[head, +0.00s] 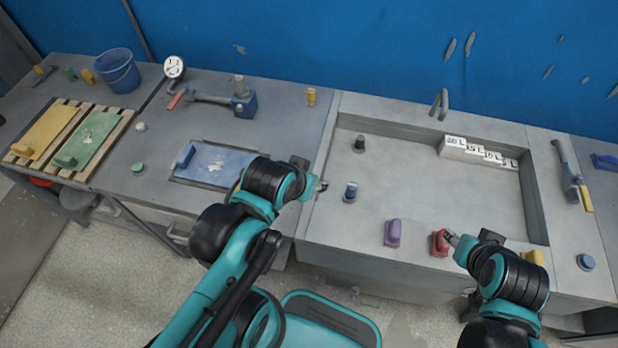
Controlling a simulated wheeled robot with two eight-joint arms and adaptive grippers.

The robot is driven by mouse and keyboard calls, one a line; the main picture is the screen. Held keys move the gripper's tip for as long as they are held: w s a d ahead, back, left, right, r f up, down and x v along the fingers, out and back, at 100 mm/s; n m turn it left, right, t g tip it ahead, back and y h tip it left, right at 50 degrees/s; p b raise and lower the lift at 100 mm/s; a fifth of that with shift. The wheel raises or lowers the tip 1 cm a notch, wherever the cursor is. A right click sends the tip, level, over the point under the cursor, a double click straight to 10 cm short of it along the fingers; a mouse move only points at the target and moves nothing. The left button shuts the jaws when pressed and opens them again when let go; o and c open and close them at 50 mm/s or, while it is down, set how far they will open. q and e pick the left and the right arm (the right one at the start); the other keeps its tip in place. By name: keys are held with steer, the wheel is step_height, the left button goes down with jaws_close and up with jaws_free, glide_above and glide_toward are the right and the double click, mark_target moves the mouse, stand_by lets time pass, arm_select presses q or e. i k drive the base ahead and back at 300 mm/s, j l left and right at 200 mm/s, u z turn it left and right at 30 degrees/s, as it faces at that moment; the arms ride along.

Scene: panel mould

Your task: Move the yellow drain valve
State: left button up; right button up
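A yellow piece (534,257) sits at the front right of the sunken basin, in line with a purple piece (393,234) and a red piece (439,243). My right arm partly hides it. Another small yellow piece (311,97) stands upright on the counter behind the basin's left end. I cannot tell for certain which is the drain valve. My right gripper (451,239) is beside the red piece, left of the front yellow piece; contact is unclear. My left gripper (320,187) is over the basin's left rim, away from both yellow pieces. Its fingers are too small to read.
The basin (450,185) holds a dark plug (359,144), a blue knob (350,192) and white numbered blocks (480,151). A blue panel (218,165) lies on the left counter. A blue bucket (118,71) stands at back left. The basin's middle is clear.

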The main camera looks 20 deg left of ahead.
mark_target(586, 199)
steer(key=k+l+z, duration=0.1)
steer(key=l+z, duration=0.25)
steer(key=l, duration=0.5)
steer(key=i+l+z, duration=0.15)
steer(key=l, duration=0.15)
steer(key=i+l+z, duration=0.1)
steer(key=l, duration=0.25)
